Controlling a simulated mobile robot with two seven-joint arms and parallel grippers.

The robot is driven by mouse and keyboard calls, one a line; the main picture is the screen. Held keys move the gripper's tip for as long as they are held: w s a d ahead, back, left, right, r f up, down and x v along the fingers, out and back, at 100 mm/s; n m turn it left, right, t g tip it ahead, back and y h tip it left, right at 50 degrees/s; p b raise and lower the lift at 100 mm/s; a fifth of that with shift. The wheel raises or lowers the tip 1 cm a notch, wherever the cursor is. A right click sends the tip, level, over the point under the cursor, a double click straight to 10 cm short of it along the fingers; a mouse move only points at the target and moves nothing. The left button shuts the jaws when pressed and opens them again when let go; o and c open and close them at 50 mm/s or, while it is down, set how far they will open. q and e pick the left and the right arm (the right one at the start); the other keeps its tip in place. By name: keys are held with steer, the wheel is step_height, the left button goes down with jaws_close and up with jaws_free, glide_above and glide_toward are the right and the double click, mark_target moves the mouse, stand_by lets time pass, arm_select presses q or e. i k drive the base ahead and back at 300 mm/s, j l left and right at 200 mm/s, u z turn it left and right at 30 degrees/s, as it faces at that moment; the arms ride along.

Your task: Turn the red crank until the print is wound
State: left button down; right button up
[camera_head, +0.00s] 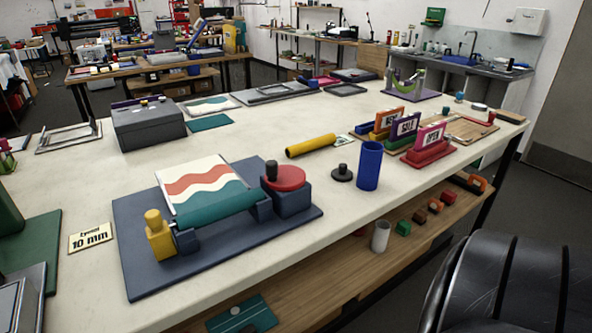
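The winding device sits on the table on a dark blue base plate (140,262). Its red crank (288,179) is a round disc on a dark blue block at the right end, with a black upright knob (271,170) on the disc's left side. A teal roller (218,217) runs from the crank side to the left support. The print (200,185), white with red and teal waves, slopes up and back from the roller. A yellow piece (159,236) stands at the left end. Neither gripper is in view.
Right of the device stand a blue cylinder (369,166) and a round black piece with a knob (342,174). A yellow tube (311,146) lies behind. Small framed signs (430,138) stand farther right. A "10 mm" card (90,237) lies left.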

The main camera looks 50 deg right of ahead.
mark_target(284, 176)
steer(key=z, duration=1.5)
steer(key=i+l+z, duration=0.1)
steer(key=i+l, duration=0.15)
